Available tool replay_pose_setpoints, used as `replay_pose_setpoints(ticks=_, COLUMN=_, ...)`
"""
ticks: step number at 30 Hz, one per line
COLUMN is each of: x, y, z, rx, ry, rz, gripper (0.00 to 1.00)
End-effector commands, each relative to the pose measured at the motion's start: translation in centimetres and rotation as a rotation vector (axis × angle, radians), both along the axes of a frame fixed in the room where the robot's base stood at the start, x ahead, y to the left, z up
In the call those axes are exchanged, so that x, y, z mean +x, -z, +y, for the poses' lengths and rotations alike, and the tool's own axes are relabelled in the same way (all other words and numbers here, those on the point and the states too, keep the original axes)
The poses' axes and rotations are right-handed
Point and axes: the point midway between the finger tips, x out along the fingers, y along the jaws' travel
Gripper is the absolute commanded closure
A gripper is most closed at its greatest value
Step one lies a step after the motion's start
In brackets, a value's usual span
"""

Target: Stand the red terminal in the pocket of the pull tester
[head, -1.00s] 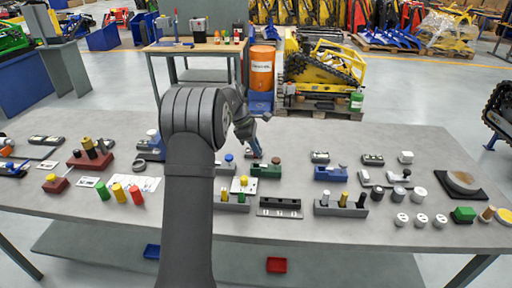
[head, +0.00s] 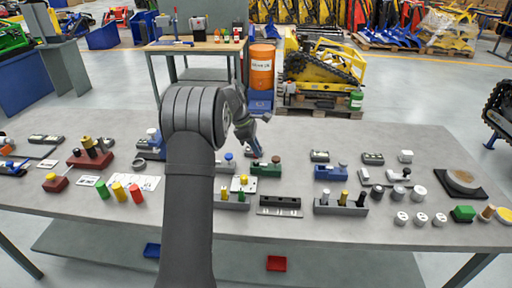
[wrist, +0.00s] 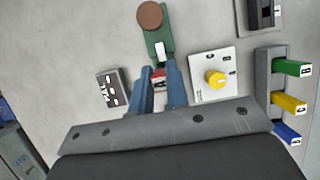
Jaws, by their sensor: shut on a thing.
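My gripper (wrist: 160,88) has its two blue fingers shut on a small red piece with a pale top, the red terminal (wrist: 158,82), mostly hidden between them. In the head view my gripper (head: 259,155) is low over the table, just behind the green device. This green device with a brown round knob, apparently the pull tester (wrist: 152,37), lies just beyond the fingertips in the wrist view. It has a white part at its near end, close to the terminal; I cannot tell whether they touch. The device also shows in the head view (head: 265,171). Its pocket is not clear.
A white plate (wrist: 213,88) with a yellow knob lies right of the fingers. A grey rack (wrist: 263,80) with green, yellow and blue lettered pieces is farther right. A dark block (wrist: 113,88) with white marks lies left. Bare table shows at upper left.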

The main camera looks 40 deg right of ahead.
Motion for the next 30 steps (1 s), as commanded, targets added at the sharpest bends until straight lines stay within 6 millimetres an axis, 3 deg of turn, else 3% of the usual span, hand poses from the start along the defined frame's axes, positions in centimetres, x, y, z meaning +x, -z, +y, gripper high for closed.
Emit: replay_pose_setpoints(ticks=30, x=-0.03, y=0.81, z=0.01, rx=0.0, ry=0.0, rz=0.0, gripper=1.0)
